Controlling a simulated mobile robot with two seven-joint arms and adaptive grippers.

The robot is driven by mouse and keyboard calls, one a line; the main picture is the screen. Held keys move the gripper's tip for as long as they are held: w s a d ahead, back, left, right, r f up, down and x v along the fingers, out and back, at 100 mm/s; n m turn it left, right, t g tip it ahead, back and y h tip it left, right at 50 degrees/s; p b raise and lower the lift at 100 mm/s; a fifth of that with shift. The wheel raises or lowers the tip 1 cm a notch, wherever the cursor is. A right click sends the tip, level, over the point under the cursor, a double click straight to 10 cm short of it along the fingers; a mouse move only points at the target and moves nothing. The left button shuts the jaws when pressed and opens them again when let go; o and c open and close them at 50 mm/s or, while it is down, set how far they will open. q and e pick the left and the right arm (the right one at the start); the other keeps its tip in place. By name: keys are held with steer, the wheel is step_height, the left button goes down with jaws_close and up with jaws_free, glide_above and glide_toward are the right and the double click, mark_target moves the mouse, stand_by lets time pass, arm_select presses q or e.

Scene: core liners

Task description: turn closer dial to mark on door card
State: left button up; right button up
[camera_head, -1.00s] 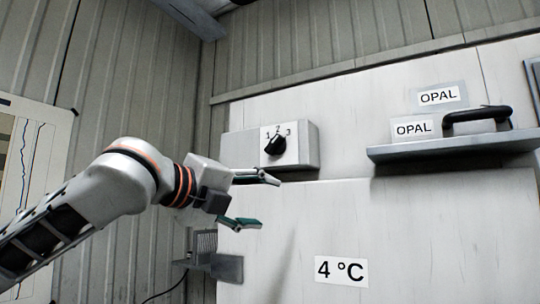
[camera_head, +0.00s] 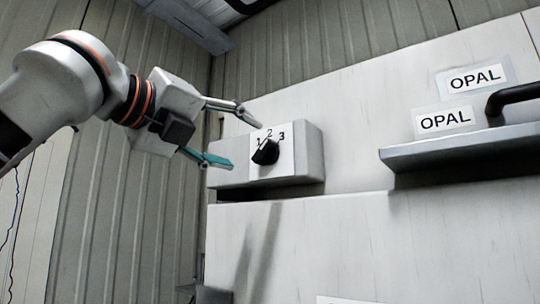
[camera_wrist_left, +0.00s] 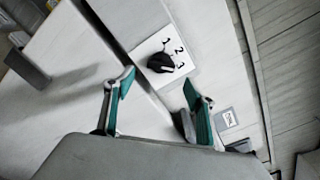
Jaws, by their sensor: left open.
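The closer dial (camera_head: 265,152) is a black knob on a white plate (camera_head: 287,163) numbered 1, 2, 3, fixed to a pale box on the wall panel. Its exact pointing is hard to tell. The dial also shows in the left wrist view (camera_wrist_left: 160,63), ahead of and between the fingertips. My left gripper (camera_head: 240,141) is open and empty, its fingers spread just left of the dial, apart from it. Two white cards read OPAL, an upper one (camera_head: 476,79) and a lower one (camera_head: 446,121). I cannot tell which card carries the mark. My right gripper is out of view.
A grey ledge (camera_head: 470,150) with a black handle (camera_head: 510,98) juts out right of the dial box. A corrugated wall stands behind and left.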

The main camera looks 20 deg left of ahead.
mark_target(260, 150)
arm_select(q)
steer(key=shift+p+x, duration=0.45)
steer(key=shift+x, duration=2.95)
steer(key=shift+c, duration=0.5)
steer(key=c, duration=1)
